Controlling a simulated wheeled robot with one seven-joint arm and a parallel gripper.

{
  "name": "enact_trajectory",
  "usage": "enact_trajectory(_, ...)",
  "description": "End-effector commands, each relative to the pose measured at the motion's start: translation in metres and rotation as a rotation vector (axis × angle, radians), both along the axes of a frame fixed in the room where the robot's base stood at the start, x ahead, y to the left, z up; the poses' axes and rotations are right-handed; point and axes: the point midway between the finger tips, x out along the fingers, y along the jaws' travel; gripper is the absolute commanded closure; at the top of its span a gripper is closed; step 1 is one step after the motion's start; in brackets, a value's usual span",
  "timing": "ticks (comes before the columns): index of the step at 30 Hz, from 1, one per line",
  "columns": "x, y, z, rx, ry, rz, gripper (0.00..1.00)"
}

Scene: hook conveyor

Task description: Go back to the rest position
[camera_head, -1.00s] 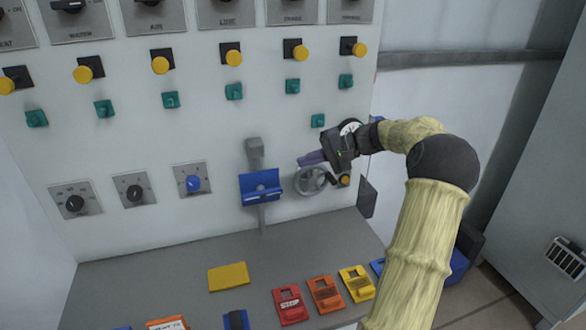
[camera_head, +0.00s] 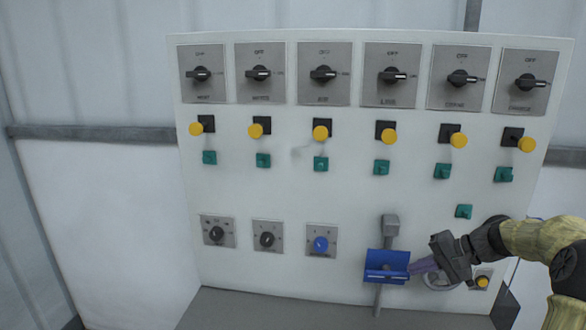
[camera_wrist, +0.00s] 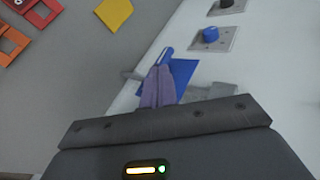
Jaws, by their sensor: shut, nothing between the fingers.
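My gripper (camera_head: 412,267) is at the lower right of the white control panel (camera_head: 290,190) in the head view. Its purple fingers are together with nothing between them. The fingertips show just right of the blue bracket (camera_head: 387,263) on a grey lever; I cannot tell whether they touch it. In the wrist view the shut fingers (camera_wrist: 158,88) point at the blue bracket (camera_wrist: 182,75) and overlap it in the picture. My gripper partly hides a round handwheel (camera_head: 440,281) on the panel.
Knobs, including a blue one (camera_head: 321,244), sit left of the bracket. A yellow button (camera_head: 482,281) is right of the handwheel. Rotary switches, yellow knobs and green buttons fill the panel above. A grey desk surface (camera_head: 260,310) lies below, with a yellow plate (camera_wrist: 115,13) on it.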

Motion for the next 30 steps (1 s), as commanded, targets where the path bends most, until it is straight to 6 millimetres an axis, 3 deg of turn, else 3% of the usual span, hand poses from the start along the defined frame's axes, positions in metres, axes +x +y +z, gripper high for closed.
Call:
enact_trajectory(1, -0.007, 0.027, -0.005, -0.066, 0.044, 0.035, 1.00)
enact_trajectory(3, -0.019, 0.052, -0.016, -0.157, 0.094, 0.068, 1.00)
enact_trajectory(12, -0.094, 0.124, -0.043, -0.542, 0.174, 0.215, 1.00)
enact_trajectory(24, -0.201, 0.168, -0.044, -0.893, 0.022, 0.425, 1.00)
enact_trajectory(30, -0.218, 0.173, -0.046, -0.927, -0.022, 0.460, 1.00)
